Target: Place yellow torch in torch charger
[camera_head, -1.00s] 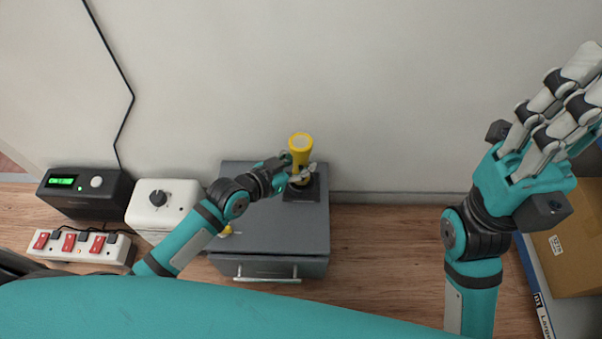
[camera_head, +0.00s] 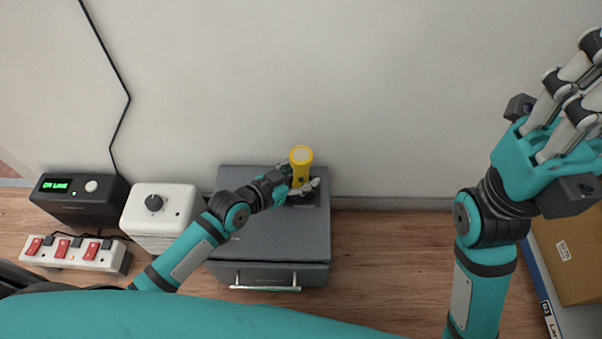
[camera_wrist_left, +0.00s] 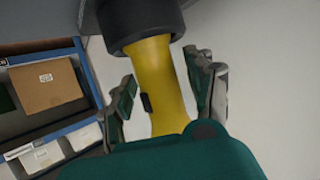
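The yellow torch (camera_head: 301,166) stands upright, lens up, at the back right of the grey cabinet's top. Its lower end is in a black holder (camera_head: 302,200), the torch charger. In the left wrist view the yellow body (camera_wrist_left: 158,85) runs into a round black cup (camera_wrist_left: 140,22). My left gripper (camera_head: 303,188) is around the torch. In the wrist view its fingers (camera_wrist_left: 165,88) stand either side of the body, with narrow gaps showing. How deep the torch sits is hidden. My right gripper (camera_head: 570,95) is raised at the right, fingers spread and empty.
The grey cabinet (camera_head: 265,250) has a front handle. A white box with a dial (camera_head: 160,208), a black box with a green display (camera_head: 80,198) and a switched power strip (camera_head: 75,253) are at left. A cardboard box (camera_head: 570,255) is at right.

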